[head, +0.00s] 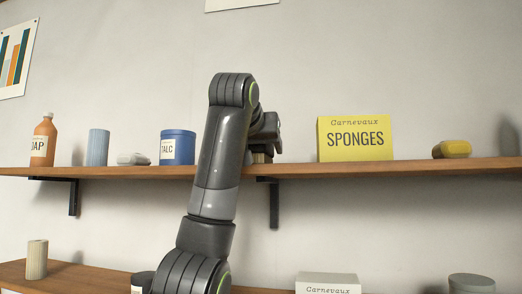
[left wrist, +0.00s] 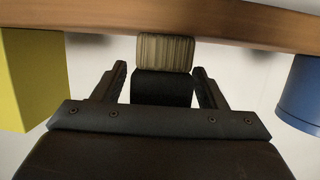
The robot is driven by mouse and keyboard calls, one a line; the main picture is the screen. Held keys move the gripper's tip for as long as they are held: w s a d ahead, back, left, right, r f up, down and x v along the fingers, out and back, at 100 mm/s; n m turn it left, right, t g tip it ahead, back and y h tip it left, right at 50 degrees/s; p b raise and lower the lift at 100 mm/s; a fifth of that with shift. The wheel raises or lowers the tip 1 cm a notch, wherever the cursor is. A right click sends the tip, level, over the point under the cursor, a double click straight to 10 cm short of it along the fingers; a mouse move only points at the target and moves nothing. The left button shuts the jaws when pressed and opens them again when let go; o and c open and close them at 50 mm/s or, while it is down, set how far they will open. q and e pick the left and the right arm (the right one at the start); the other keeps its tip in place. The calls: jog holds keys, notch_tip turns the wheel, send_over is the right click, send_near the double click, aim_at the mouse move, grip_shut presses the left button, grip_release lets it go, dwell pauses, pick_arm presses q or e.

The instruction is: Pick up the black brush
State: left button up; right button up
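The black brush stands on the upper shelf between the blue talc tin and the yellow sponge box. In the left wrist view its black body (left wrist: 162,88) shows, with tan bristles (left wrist: 165,53) against the shelf side. In the head view only a small tan part (head: 262,154) shows below my left gripper (head: 266,142); the rest is hidden. In the left wrist view my left gripper's fingers (left wrist: 159,68) lie on either side of the black body. A narrow gap shows at the left finger; contact at the right finger is unclear. My right gripper is out of view.
A lower shelf (head: 80,277) holds more containers. The shelf between brush and sponge box is clear.

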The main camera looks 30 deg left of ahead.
pick_arm(q)
jog(key=c, duration=1.1)
